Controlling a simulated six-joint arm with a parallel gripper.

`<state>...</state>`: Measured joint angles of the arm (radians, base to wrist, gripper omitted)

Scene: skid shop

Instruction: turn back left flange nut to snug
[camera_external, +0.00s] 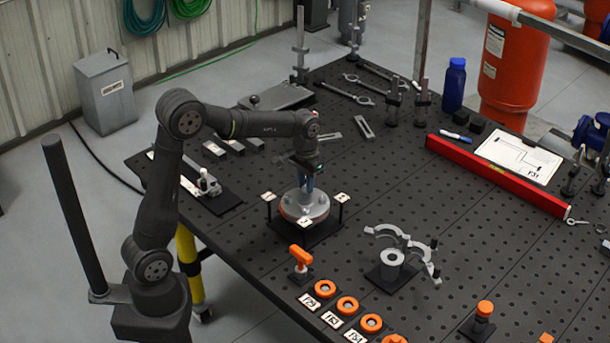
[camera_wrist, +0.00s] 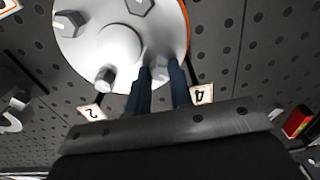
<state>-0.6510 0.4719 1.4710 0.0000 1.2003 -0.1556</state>
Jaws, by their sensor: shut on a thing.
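The round grey flange (camera_external: 306,205) with an orange-brown rim sits on a black stand near the table's front left. In the wrist view the flange face (camera_wrist: 85,45) fills the top, with hex nuts around a raised centre. One nut (camera_wrist: 70,21) is at the left, one (camera_wrist: 139,5) at the top and one (camera_wrist: 105,76) at the lower left. My gripper (camera_wrist: 161,70) points down at the flange, its dark blue fingers shut on a flange nut (camera_wrist: 161,66) close to the rim. The fingers partly hide that nut. My gripper (camera_external: 306,182) also shows above the flange externally.
Number tags stand around the flange, including tag 2 (camera_wrist: 93,113) and tag 4 (camera_wrist: 201,94). An orange-handled tool (camera_external: 300,258) and a grey clamp fitting (camera_external: 391,258) stand nearby. A red level (camera_external: 490,175) lies at right.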

